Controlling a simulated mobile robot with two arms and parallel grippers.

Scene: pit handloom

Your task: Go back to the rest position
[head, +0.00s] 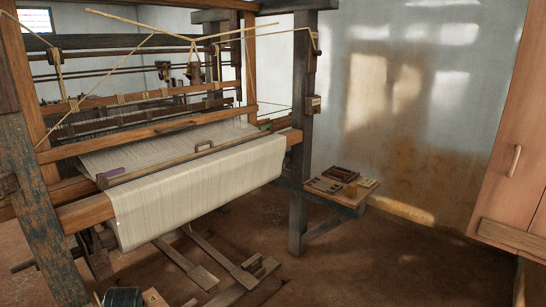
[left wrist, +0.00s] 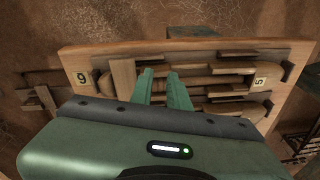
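The left wrist view shows my left gripper (left wrist: 161,74) with two green fingers pointing at a wooden tray (left wrist: 80,57). A narrow gap shows between the fingertips, and I see nothing clearly held in it. The tray carries number labels at both ends and holds several long wooden pieces (left wrist: 225,90). Whether the fingers touch any of these pieces cannot be told. Neither gripper shows in the head view. My right gripper is in no view.
A wooden loom (head: 70,214) with pale cloth (head: 200,187) fills the left and centre of the head view. A small side shelf (head: 350,200) with small items is right of its post. A cabinet (head: 515,130) stands far right. Brown floor between them is clear.

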